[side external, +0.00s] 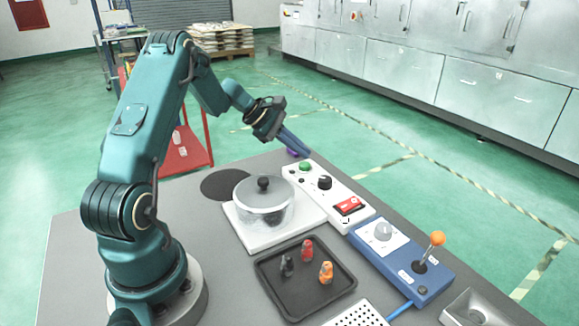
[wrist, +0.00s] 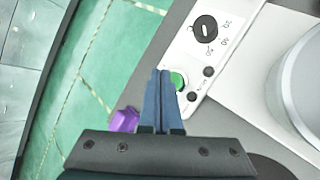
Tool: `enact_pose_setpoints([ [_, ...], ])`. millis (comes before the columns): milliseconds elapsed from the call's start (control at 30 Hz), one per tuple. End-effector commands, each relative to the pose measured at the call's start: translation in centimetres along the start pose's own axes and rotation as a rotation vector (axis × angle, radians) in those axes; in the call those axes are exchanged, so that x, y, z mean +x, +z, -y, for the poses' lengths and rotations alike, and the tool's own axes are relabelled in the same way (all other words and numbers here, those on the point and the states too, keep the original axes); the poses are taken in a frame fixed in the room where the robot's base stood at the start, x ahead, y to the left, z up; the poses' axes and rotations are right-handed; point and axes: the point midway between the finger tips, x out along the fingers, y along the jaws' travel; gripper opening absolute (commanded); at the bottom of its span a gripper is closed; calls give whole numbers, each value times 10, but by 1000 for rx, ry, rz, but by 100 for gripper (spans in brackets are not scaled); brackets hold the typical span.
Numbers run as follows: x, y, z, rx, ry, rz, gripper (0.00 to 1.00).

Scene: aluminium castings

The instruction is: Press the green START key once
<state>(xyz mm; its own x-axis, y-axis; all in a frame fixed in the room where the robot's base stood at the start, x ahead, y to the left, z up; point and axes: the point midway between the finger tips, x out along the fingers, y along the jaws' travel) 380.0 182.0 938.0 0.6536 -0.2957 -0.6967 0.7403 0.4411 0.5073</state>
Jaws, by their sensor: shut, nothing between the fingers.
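The green START key (side external: 305,166) is a round button at the far end of a white control panel (side external: 333,192). In the wrist view the green key (wrist: 178,81) shows just right of the fingertips, and the fingers partly hide it. My gripper (side external: 308,152) is shut and empty, its blue fingers pointing down towards the key from above. In the wrist view the closed fingertips of my gripper (wrist: 160,73) overlap the key's left side. I cannot tell whether they touch it; a small gap seems to show in the side view.
The panel also carries a black knob (side external: 324,182) and a red switch (side external: 348,206). A purple object (wrist: 125,119) lies near the table edge. A lidded pot (side external: 264,205), a black tray (side external: 270,284) with three figures and a blue joystick box (side external: 405,268) stand nearby.

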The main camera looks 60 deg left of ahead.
Motion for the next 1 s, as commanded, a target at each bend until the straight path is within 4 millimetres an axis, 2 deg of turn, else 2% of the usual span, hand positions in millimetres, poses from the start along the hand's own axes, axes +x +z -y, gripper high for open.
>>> enact_pose_setpoints([
  [1000,6,-4,4,0,0,0,0],
])
